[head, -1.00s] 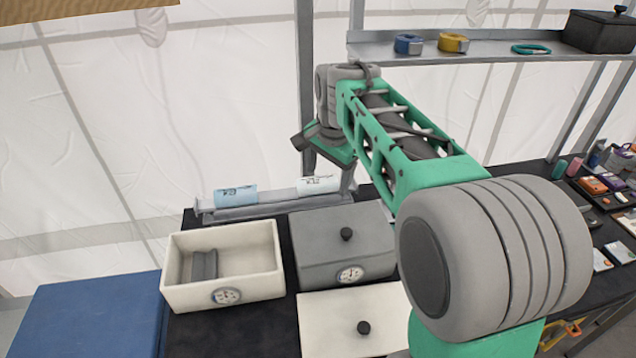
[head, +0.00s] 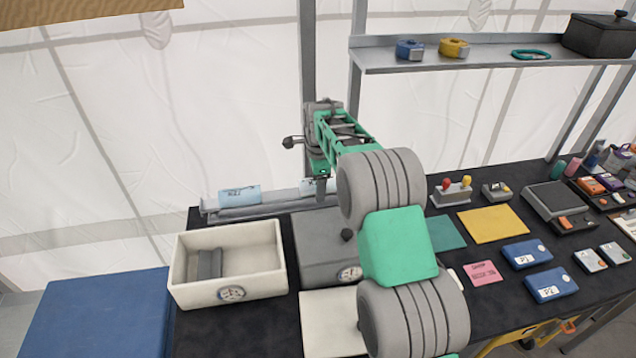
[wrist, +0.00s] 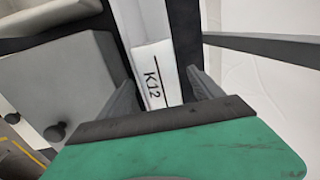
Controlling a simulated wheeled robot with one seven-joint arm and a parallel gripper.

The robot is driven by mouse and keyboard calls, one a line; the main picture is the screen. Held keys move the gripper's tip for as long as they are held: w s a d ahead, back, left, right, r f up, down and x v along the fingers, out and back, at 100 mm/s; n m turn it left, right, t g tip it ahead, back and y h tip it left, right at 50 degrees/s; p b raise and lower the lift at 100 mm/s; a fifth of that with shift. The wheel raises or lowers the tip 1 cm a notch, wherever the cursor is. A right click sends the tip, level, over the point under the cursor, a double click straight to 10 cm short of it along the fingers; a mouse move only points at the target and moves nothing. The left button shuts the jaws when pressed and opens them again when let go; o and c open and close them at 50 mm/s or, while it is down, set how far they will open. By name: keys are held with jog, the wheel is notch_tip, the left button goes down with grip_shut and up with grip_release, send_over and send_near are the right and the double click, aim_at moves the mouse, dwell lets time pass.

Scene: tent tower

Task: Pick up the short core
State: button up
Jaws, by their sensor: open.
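Two cores lie on a grey rack (head: 275,209) at the back of the black table. One is light blue with dark lettering (head: 240,196). The other is white (head: 307,187), partly hidden behind my arm in the head view; it reads K12 in the wrist view (wrist: 155,76). I cannot tell from their looks which is the short one. My gripper (wrist: 163,84) is open, its two fingers on either side of the white core's near part, with nothing gripped. In the head view my gripper hangs at the white core, and its fingers are mostly hidden.
An open white box (head: 255,286) with a grey divider stands front left. A grey shelf (head: 480,60) and post (head: 308,60) are behind. Small devices fill the right side.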

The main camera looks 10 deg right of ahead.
jog(key=shift+r, duration=0.1)
grip_shut()
dwell(0.7)
